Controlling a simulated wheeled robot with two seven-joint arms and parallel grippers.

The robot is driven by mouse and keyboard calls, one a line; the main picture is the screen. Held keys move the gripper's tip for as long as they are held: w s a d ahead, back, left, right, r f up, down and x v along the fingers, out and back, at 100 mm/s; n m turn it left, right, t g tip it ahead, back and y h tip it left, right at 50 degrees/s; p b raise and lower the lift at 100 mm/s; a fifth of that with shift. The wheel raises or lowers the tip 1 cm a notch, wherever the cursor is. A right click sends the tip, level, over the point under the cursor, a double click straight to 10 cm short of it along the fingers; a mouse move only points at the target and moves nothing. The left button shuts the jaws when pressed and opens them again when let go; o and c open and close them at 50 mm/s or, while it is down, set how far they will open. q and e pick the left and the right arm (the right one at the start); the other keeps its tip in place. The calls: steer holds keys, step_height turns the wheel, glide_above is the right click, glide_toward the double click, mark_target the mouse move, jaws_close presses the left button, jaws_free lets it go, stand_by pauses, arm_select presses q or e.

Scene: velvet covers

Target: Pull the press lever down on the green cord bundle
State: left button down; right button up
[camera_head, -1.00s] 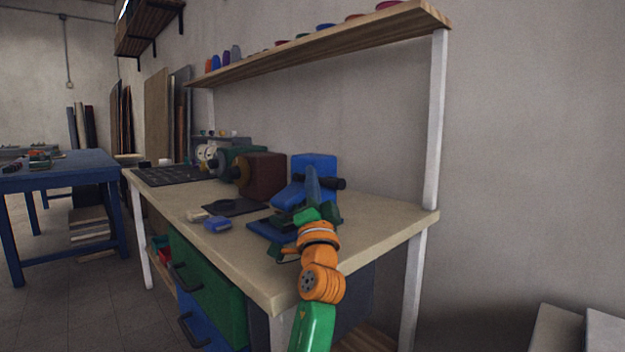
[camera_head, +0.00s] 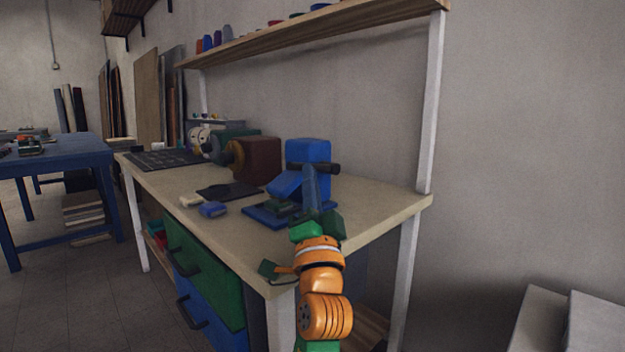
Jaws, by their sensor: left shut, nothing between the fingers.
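The blue press (camera_head: 307,152) stands on the near part of the workbench, with a black bar (camera_head: 325,168) across its head. A long grey-blue lever (camera_head: 310,187) slopes down from the head towards my left gripper (camera_head: 316,218). A small dark green bundle (camera_head: 281,207) lies on the press base, under the head. My left gripper is shut and empty, in front of the press at the lever's lower end. I cannot tell whether it touches the lever. My arm hides part of the base. My right gripper is not in view.
A dark red machine (camera_head: 257,158) stands left of the press. A black plate (camera_head: 229,191), a blue block (camera_head: 212,209) and a beige block (camera_head: 190,201) lie on the bench (camera_head: 375,214). A wooden shelf (camera_head: 330,28) hangs above. The bench's right end is clear.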

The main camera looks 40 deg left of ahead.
arm_select(q)
steer(key=shift+s+d, duration=1.5)
steer(key=shift+d, duration=0.15)
